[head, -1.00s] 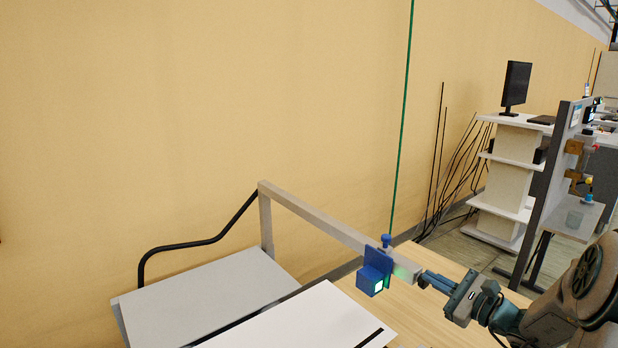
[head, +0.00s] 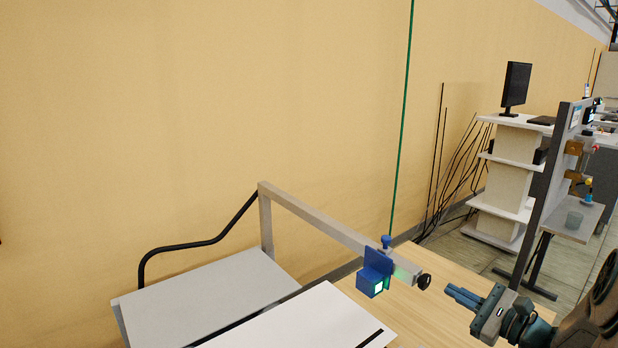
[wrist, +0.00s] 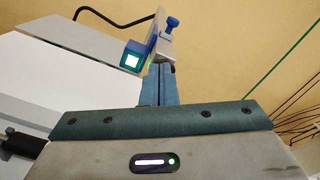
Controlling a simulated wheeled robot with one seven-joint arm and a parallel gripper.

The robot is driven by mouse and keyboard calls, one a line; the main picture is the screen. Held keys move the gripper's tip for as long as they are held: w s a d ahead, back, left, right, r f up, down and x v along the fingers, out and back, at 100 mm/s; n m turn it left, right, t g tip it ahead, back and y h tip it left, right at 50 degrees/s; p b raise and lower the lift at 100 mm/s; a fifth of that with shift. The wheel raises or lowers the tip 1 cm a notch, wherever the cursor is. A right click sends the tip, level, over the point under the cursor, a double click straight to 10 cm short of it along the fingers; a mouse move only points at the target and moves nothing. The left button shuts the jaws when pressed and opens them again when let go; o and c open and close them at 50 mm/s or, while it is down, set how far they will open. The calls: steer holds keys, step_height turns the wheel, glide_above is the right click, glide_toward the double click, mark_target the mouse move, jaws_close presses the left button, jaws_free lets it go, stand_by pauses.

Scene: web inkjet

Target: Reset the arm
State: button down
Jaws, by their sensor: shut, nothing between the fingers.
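My gripper (head: 462,294) is at the lower right in the head view, with its fingers pointing left. The fingers are together with nothing between them. A gap separates the fingertips from the black knob (head: 424,281) at the end of the metal bar (head: 320,218). A blue box with a lit white-green face (head: 372,284) hangs on that bar. In the wrist view, the shut fingers (wrist: 158,84) point up toward the bar, and the blue box (wrist: 132,60) shows just left of them. The knob is hidden there.
A white panel (head: 300,320) and a grey panel (head: 205,290) lie below the bar at lower left. A wooden tabletop (head: 420,315) lies under my gripper. A shelf with a monitor (head: 516,84) stands at right.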

steer(key=s+a+r+n+g+p, duration=0.1)
steer(key=s+a+n+g+p, duration=0.1)
steer(key=s+a+n+g, duration=0.55)
steer(key=s+a+r+n+g+p, duration=0.1)
steer(key=s+a+n+g, duration=0.2)
steer(key=a, duration=0.7)
steer(key=s+r+n+h+p, duration=0.3)
steer(key=s+n+h, duration=0.8)
steer(key=shift+d+r+n+g+p, duration=0.2)
steer(key=shift+r+n+g+p, duration=0.15)
steer(key=shift+g, duration=0.1)
